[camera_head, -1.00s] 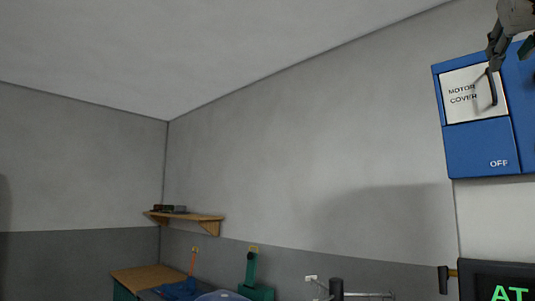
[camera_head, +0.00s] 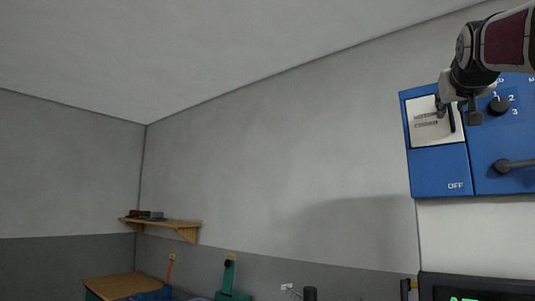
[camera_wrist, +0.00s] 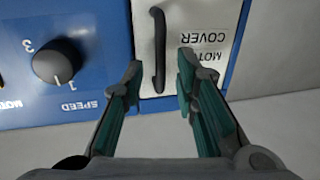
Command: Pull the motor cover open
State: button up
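The motor cover (camera_head: 425,134) is a white panel on the blue machine front, at the right of the head view. It looks shut and flush. Its handle (camera_head: 452,119) is a dark upright bar near the cover's right edge. In the wrist view the cover (camera_wrist: 200,22) appears upside down, with the handle (camera_wrist: 159,55) between my fingers. My gripper (camera_wrist: 158,80) is open, one finger on each side of the handle's near end, with gaps on both sides. In the head view my gripper (camera_head: 460,108) hides part of the cover's right edge.
A speed knob (camera_head: 498,105) sits beside the cover and also shows in the wrist view (camera_wrist: 57,62). A dark lever (camera_head: 517,165) sticks out below the knob. A wall shelf (camera_head: 160,222) is far left. The wall left of the machine is clear.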

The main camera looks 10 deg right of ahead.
jog(key=shift+w+d, duration=0.2)
jog(key=shift+w, duration=0.05)
jog(key=shift+c, duration=0.4)
grip_shut()
jog(key=shift+a+h+b, duration=0.15)
jog(key=shift+h+b, duration=0.15)
